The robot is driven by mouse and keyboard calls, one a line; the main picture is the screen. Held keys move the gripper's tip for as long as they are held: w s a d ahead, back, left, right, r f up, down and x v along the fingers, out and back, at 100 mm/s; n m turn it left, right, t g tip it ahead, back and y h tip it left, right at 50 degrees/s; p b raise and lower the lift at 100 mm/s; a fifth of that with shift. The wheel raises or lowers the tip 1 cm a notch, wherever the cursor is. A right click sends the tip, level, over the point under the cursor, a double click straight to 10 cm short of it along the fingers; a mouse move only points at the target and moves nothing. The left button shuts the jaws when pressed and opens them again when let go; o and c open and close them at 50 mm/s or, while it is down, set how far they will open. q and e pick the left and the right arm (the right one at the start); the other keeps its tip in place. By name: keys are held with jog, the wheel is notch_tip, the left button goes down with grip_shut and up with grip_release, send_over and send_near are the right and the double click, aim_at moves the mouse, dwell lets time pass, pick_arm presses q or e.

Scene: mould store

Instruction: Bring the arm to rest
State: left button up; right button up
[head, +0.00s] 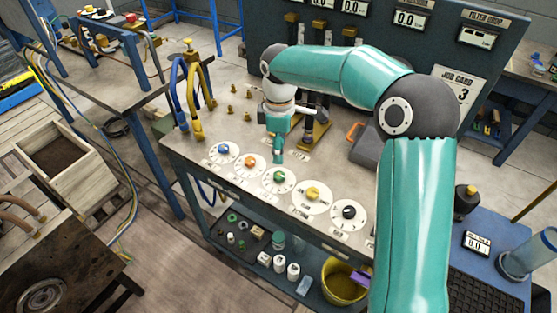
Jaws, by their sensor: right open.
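My right arm (412,205) is teal with dark grey joints. It rises from the lower right, bends at the top right and reaches left across the bench. My right gripper (277,157) points down over the bench, just behind the dial with the green knob (279,176). Its jaws are open and I see nothing held in them. Its tips appear close to the green knob; I cannot tell the exact gap. My left gripper is not in view.
The bench (225,115) carries a row of dials with blue (223,148), orange (250,161), yellow (312,194) and black (349,212) knobs. Blue and yellow hoses (192,100) stand left, brass fittings behind. A dark gauge panel (440,50) closes the back. A yellow bucket (343,283) sits below.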

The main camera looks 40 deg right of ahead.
jog(key=shift+r, duration=1.05)
